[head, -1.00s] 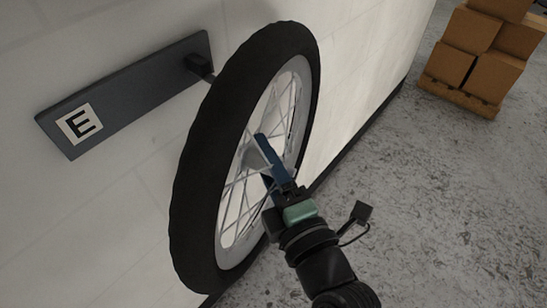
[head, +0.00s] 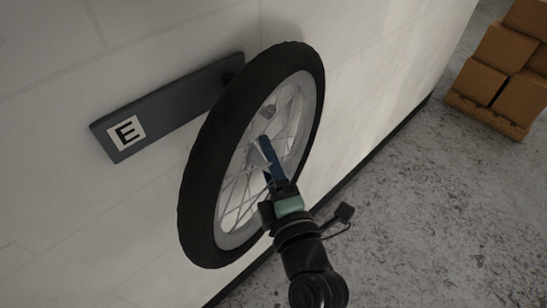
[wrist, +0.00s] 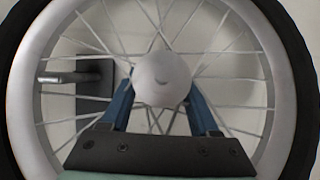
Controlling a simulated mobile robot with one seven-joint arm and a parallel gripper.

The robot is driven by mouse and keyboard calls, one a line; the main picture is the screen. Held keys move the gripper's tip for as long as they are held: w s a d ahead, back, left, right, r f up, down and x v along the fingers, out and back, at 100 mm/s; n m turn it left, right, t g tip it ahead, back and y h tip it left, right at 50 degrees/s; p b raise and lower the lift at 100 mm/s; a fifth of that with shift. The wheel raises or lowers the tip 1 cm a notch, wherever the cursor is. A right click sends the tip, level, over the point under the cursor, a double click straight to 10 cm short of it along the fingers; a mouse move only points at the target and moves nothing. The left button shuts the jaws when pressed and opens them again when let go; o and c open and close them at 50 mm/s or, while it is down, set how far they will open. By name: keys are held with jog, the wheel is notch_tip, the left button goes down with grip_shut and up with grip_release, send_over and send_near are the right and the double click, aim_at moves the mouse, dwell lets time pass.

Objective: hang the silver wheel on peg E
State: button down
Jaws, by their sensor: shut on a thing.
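The silver wheel (head: 226,235), with a black tyre and pale silver rim, is held upright and tilted beside the wall. My gripper (head: 266,155) is shut on its hub; in the wrist view the blue fingers of my gripper (wrist: 160,98) flank the round pale hub (wrist: 158,77). Peg E has a dark board (head: 165,112) on the wall with a white E label (head: 127,132). In the wrist view the metal peg (wrist: 62,77) shows left of the hub. I cannot tell whether it passes between the spokes.
Cardboard boxes (head: 508,75) are stacked on a pallet (head: 485,116) at the upper right. The grey floor (head: 420,210) between them and the wall is clear. The white wall (head: 60,220) stands close behind the wheel.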

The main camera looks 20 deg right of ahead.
jog(key=shift+w+a+r+p, duration=0.15)
jog(key=shift+w+r+p, duration=0.2)
jog(key=shift+w, duration=0.1)
jog(key=shift+w+a+f+b, duration=0.1)
jog(key=shift+w+f+b, duration=0.15)
jog(key=shift+f+b, duration=0.35)
jog(key=shift+w+a+f+b, duration=0.1)
jog(key=shift+w+f+b, duration=0.25)
jog(key=shift+b, duration=0.3)
jog(key=shift+f, duration=0.1)
jog(key=shift+c, duration=0.6)
grip_release()
jog(key=shift+s, duration=0.1)
jog(key=shift+o, duration=0.4)
jog(key=shift+f, duration=0.45)
jog(key=s+a+b, duration=0.1)
jog(key=s+b, duration=0.2)
jog(key=s, duration=0.9)
jog(key=shift+s+a+r, duration=0.25)
jog(key=shift+s+r, duration=0.05)
jog(key=shift+s, duration=0.1)
